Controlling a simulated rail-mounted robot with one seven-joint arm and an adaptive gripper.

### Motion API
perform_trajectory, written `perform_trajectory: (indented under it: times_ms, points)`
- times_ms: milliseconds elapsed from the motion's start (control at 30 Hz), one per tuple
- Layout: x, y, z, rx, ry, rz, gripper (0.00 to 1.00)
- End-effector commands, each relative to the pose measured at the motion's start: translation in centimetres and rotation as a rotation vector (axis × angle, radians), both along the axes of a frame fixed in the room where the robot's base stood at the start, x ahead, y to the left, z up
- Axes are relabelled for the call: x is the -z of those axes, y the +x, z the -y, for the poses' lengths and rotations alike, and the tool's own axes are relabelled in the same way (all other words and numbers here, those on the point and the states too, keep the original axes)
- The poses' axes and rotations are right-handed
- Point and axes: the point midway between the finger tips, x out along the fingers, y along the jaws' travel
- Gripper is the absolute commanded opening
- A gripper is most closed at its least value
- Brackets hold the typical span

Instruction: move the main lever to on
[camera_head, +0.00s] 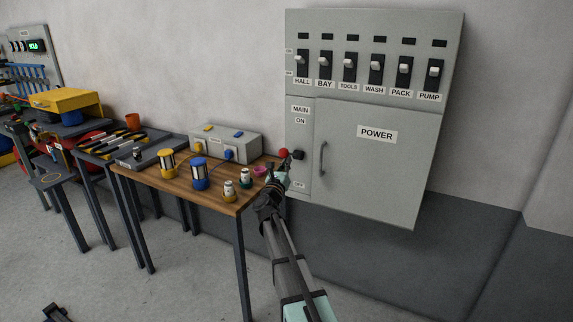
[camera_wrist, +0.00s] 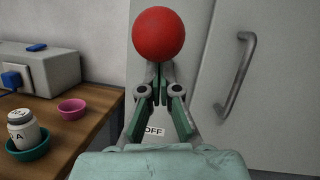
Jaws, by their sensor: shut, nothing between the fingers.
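The main lever ends in a red ball knob (camera_head: 284,153) beside a black block on the grey power cabinet (camera_head: 376,165). The knob is between the ON label (camera_head: 300,121) above and the OFF label (camera_head: 299,185) below. In the wrist view the knob (camera_wrist: 162,35) is large at the top centre. My gripper (camera_head: 279,172) is just below the knob, its fingers pointing up at it. In the wrist view my gripper's fingertips (camera_wrist: 160,72) meet under the ball with nothing between them. I cannot tell whether they touch it. The lever's shaft is mostly hidden.
The cabinet's door handle (camera_head: 322,158) is right of the lever. Small breakers (camera_head: 350,66) line the cabinet's top.

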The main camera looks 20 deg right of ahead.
Motion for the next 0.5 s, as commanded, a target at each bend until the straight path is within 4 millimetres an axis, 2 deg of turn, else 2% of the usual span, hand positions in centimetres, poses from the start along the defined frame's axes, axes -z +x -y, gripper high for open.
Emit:
perform_trajectory:
  times_ms: [133, 333, 500]
  points:
    - [-0.4, 0.1, 0.2, 0.000, 0.001, 0.002, 0.00]
    - [-2.3, 0.6, 0.6, 0.000, 0.000, 0.003, 0.00]
    - [-3.1, 0.7, 0.8, -0.001, 0.001, 0.000, 0.00]
